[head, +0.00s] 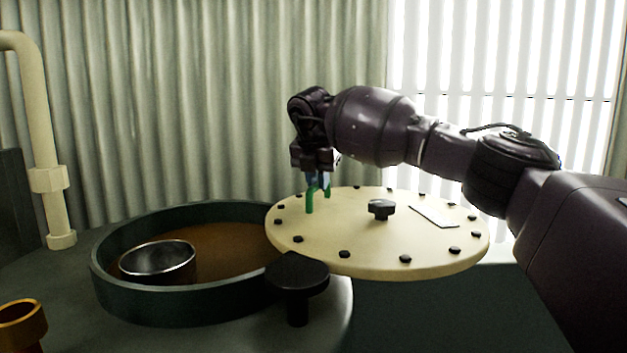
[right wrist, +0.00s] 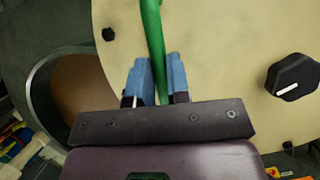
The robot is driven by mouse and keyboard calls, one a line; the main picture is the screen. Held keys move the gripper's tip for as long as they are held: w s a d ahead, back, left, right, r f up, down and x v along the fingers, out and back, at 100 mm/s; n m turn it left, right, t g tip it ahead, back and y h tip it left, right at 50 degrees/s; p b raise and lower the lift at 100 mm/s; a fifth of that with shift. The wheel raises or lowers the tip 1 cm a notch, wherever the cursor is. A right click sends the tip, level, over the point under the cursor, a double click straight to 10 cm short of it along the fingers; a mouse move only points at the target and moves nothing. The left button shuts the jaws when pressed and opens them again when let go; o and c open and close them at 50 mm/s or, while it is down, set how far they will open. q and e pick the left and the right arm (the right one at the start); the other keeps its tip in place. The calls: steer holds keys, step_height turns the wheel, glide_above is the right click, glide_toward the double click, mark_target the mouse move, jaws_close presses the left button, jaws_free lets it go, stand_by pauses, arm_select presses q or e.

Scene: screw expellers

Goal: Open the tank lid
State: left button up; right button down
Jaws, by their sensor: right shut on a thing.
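The tank lid (head: 340,245) is a round cream disc with dark bolts around its rim; it also shows in the right wrist view (right wrist: 215,60). It lies swung to the right of the round tank opening (head: 110,270), which is mostly uncovered. A green handle (head: 310,201) stands near the lid's far left edge. My right gripper (head: 318,182) is shut on this handle, and its blue fingers (right wrist: 155,78) sit on both sides of the green bar (right wrist: 152,35). My left gripper is not in view.
A metal cup-like vessel (head: 158,262) sits in the tank on brown material. A dark round knob on a post (head: 297,275) stands at the tank's right rim beside the lid. A cream pipe (head: 50,150) rises at left; an orange-brown pipe end (head: 20,325) is at front left.

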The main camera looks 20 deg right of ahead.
steer(key=shift+r, duration=0.15)
steer(key=c, duration=1.1)
jaws_free()
steer(key=v, duration=1)
steer(key=shift+r+b, duration=0.3)
steer(key=shift+b, duration=0.05)
steer(key=shift+s, duration=0.15)
